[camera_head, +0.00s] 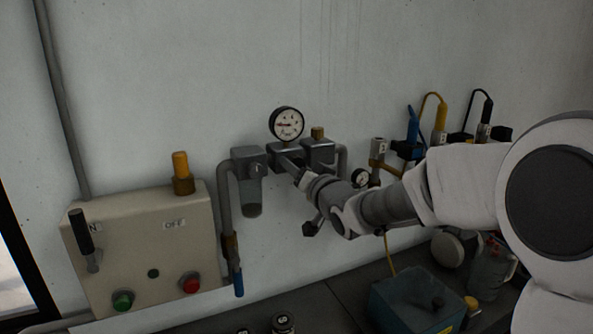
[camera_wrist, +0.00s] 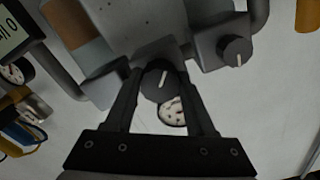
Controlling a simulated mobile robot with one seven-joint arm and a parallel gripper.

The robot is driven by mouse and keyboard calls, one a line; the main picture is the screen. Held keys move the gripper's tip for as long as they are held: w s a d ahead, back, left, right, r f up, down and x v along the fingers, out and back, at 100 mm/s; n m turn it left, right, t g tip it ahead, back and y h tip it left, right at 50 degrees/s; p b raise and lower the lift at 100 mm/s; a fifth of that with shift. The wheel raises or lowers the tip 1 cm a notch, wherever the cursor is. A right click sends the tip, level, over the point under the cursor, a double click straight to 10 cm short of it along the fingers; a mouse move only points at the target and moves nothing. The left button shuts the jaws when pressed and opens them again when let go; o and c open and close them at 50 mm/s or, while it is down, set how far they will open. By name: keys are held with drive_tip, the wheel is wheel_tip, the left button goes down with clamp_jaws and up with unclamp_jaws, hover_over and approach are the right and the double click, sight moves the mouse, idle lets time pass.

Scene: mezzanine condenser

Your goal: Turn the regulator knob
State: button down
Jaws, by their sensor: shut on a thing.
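The regulator is a grey block (camera_head: 284,150) on the wall pipe, with a round white-faced gauge (camera_head: 286,123) on top. In the wrist view its dark round knob (camera_wrist: 158,84) with a white pointer line sits between my two fingertips. My gripper (camera_head: 291,166) reaches in from the right and is shut on this knob. The pointer line is tilted in the wrist view. The gauge also shows in the wrist view (camera_wrist: 172,111), partly behind the fingers. In the head view my gripper hides the knob.
A second dark knob (camera_wrist: 236,51) on a neighbouring block is close by. A filter bowl (camera_head: 252,190) hangs left of my gripper. A beige control box (camera_head: 146,250) is at the left. Hoses with blue and yellow valves (camera_head: 439,125) are behind my arm; a blue box (camera_head: 415,302) stands below.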

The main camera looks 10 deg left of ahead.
drive_tip(key=m, duration=0.3)
drive_tip(key=shift+m, duration=0.5)
drive_tip(key=shift+c, duration=1.3)
unclamp_jaws()
drive_tip(key=shift+s, duration=0.1)
drive_tip(key=b+v, duration=0.1)
drive_tip(key=v, duration=1.6)
drive_tip(key=shift+d, duration=0.1)
